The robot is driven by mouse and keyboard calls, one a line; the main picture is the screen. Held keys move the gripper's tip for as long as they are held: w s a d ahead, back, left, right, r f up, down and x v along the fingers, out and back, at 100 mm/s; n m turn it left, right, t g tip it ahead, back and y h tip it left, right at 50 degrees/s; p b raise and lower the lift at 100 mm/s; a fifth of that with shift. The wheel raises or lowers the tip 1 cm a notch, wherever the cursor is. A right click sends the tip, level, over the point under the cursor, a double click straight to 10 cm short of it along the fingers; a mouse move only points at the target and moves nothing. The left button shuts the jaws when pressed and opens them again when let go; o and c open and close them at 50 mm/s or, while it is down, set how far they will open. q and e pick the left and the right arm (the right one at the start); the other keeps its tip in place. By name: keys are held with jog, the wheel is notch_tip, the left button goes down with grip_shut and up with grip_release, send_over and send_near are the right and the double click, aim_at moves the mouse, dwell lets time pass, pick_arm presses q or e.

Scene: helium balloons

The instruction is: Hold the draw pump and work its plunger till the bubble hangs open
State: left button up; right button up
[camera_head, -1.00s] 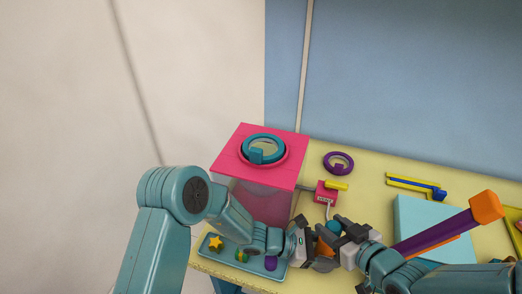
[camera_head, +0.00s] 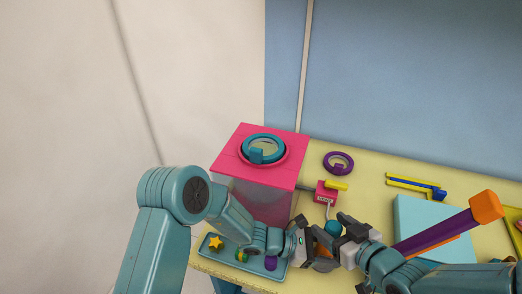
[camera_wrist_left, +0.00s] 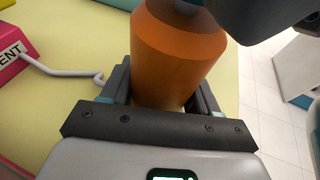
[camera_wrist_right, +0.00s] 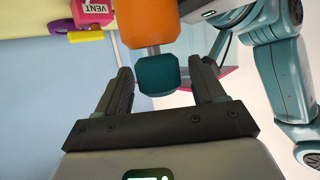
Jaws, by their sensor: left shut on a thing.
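The draw pump has an orange barrel (camera_wrist_left: 175,60) and a teal plunger knob (camera_wrist_right: 158,75) on a short grey rod. My left gripper (camera_wrist_left: 165,92) is shut on the orange barrel. My right gripper (camera_wrist_right: 165,85) is open, with the teal knob between its fingertips and gaps at both sides. In the head view the two grippers meet near the table's front edge, mostly hiding the pump. A pink-topped box (camera_head: 228,158) with see-through walls stands to the left, with a teal ring (camera_head: 278,140) on top. I cannot make out a bubble inside.
A pink VENT block (camera_head: 320,195) with a yellow bar and a pale hose sits behind the grippers. A tray (camera_head: 222,257) of small shapes lies front left. A purple ring (camera_head: 338,162), yellow-blue tool (camera_head: 415,187) and light-blue block (camera_head: 420,220) occupy the back and right.

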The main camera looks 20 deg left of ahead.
aim_at(338, 231)
jog(key=shift+v, duration=3.05)
pick_arm(q)
jog(key=o, duration=1.4)
